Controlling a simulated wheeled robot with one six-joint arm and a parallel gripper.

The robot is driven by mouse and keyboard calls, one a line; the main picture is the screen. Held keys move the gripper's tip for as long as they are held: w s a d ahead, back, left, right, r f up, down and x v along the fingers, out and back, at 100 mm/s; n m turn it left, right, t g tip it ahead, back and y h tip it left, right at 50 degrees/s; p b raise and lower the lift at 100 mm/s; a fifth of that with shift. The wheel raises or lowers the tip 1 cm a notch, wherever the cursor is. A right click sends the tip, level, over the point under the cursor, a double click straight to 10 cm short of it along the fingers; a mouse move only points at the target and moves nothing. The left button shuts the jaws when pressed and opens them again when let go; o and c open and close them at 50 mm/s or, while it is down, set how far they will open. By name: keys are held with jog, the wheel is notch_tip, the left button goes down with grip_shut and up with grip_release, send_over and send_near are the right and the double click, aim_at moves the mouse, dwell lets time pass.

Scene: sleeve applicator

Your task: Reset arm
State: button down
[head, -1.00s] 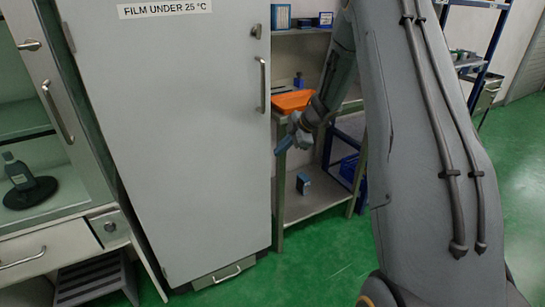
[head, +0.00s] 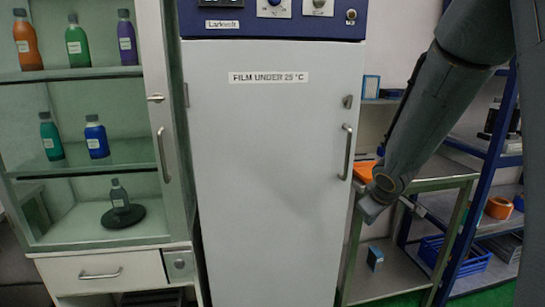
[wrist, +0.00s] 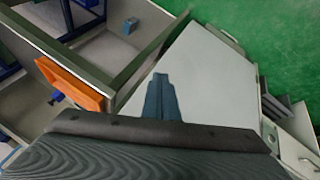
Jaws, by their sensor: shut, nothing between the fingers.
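My gripper (head: 368,212) is at the lower end of my arm at the right in the head view, close to the right edge of the grey-white cabinet door (head: 270,170) and in front of the open shelves. In the wrist view my gripper (wrist: 160,82) shows as dark blue fingers, shut together with nothing between them. Behind the fingers lies the pale cabinet door (wrist: 200,75). From these views I cannot tell the exact gap to the door.
An orange tray (head: 364,171) sits on the metal shelf unit (head: 440,183), with a small blue box (head: 375,258) below. The door handle (head: 347,152) sticks out near my gripper. A glass cabinet (head: 100,168) with several bottles stands left. Green floor (wrist: 270,30) is open.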

jog(key=s+a+f+m+g, duration=0.1)
jog(key=s+a+m+g, duration=0.2)
jog(key=s, duration=1)
jog(key=s+a+f+m+g+y, duration=0.1)
jog(key=s+a+m+g, duration=0.2)
jog(key=s, duration=1)
jog(key=a, duration=0.3)
jog(key=shift+s+f, duration=0.15)
jog(key=shift+s, duration=0.05)
jog(key=shift+a, duration=0.1)
